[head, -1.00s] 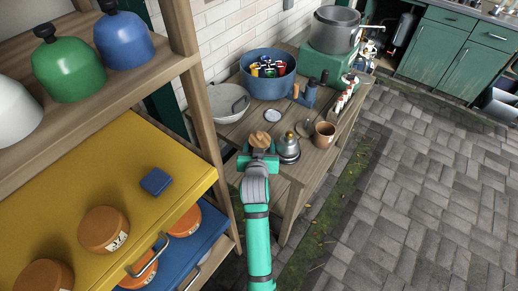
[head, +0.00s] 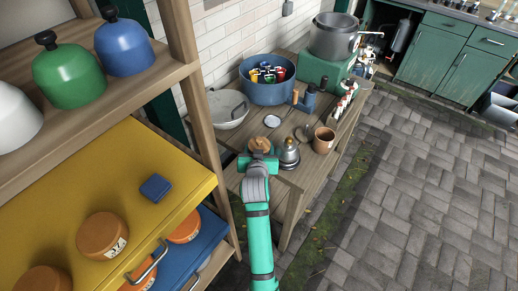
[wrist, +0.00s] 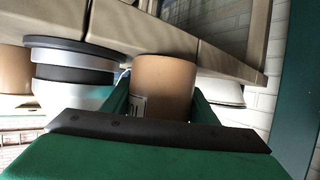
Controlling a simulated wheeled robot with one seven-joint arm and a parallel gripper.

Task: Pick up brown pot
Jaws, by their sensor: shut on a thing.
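A brown pot (head: 258,144) sits at the end of my gripper (head: 257,158) at the near edge of the wooden table. In the wrist view the brown pot (wrist: 165,78) is tan with a small pale label, and stands between the two green fingers of my gripper (wrist: 160,103), which is shut on it. Its lower part is partly hidden behind the dark gripper bar. I cannot tell whether it is off the table. A second brown pot (head: 324,139), open at the top, stands to the right on the table.
A silver kettle-like thing (head: 288,154) stands close to the right of my gripper. A grey bowl (head: 227,108) and a blue tub (head: 268,88) stand behind. A wooden shelf (head: 103,100) with a yellow drawer (head: 170,214) rises at left. Paved floor (head: 430,190) at right is clear.

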